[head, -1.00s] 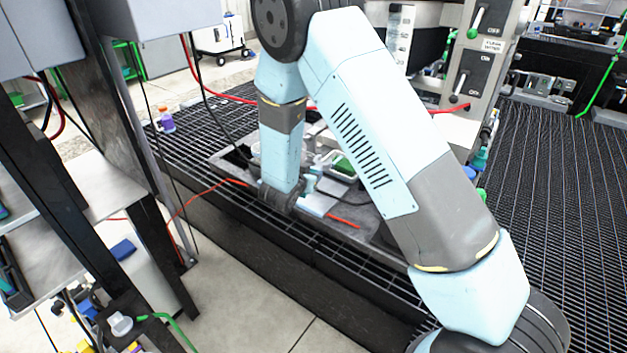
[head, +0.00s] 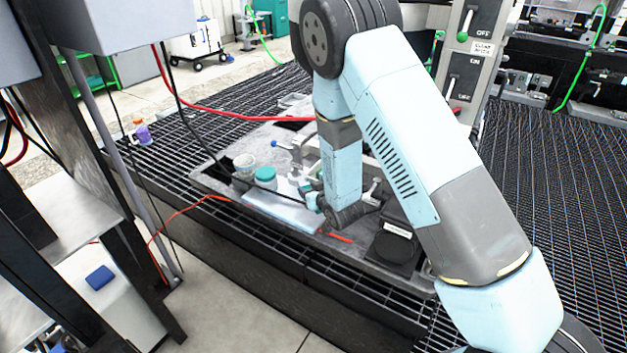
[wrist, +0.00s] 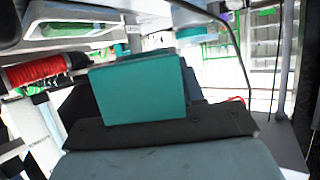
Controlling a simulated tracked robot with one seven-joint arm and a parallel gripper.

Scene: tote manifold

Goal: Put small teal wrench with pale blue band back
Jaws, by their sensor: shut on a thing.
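My gripper (head: 312,196) is at the end of the bent arm, low over the grey work surface (head: 215,180), mostly hidden by my own wrist. It is shut on a small teal thing, taken as the small teal wrench. Its shape and pale blue band cannot be made out in the head view. In the wrist view a flat teal block (wrist: 138,90) stands close ahead of the dark gripper base; I cannot tell if it is the wrench or a finger. The fingertips are hidden there.
A white cup (head: 244,166) and a teal-lidded jar (head: 265,176) stand left of my gripper. A red tool (head: 341,238) and a black pad (head: 396,248) lie right of it. A red coil (wrist: 40,72) and a tray (wrist: 75,33) show in the wrist view.

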